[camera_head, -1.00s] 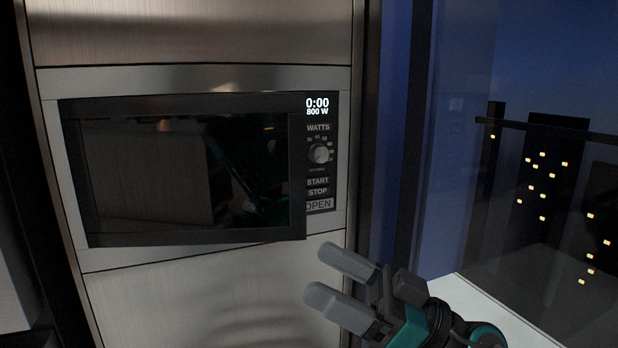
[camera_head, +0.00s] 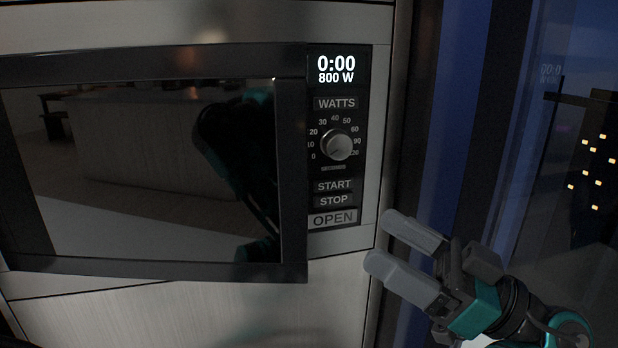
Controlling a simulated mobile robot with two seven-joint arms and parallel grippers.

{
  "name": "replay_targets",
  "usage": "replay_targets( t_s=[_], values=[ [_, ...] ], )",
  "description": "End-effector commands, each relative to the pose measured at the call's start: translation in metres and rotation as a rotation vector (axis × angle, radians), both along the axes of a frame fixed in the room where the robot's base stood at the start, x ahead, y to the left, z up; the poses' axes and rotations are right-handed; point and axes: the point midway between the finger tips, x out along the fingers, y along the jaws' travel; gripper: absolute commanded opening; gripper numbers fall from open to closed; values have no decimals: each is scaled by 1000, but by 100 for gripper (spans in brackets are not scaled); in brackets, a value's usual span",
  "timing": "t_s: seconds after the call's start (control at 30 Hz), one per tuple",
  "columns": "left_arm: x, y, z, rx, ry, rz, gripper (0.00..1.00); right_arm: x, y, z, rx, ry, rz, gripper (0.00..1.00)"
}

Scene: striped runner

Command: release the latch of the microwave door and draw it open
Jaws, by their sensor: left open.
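The microwave door (camera_head: 150,262) is a dark framed glass panel on the left. Its right edge stands out in front of the control panel and its lower right corner hangs over the steel below, so it is a little ajar. The OPEN button (camera_head: 333,219) is at the bottom of the control panel (camera_head: 320,165), under START and STOP. My left gripper (camera_head: 389,241) is at the lower right, its two grey fingers apart and empty, pointing left. Its tips are right of the OPEN button and the door edge, not visibly touching either. My right gripper is not in view.
The microwave is built into a steel cabinet (camera_head: 200,315). A round knob (camera_head: 337,146) sits on the panel under a display reading 0:00, 800 W. A dark window (camera_head: 590,70) with lit dots beyond is at the right.

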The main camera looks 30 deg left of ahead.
Motion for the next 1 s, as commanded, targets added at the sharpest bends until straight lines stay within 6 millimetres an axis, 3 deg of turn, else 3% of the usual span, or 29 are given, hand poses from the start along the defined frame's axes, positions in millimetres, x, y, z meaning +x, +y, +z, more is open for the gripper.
replay_targets(
  t_s=[0.27,0.7,1.0],
  values=[
    [-5,26,15,5,-2,2,80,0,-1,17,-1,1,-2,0],
    [-20,99,43,2,1,3,80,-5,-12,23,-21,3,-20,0],
    [-24,116,49,1,2,1,80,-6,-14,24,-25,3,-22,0]
  ],
)
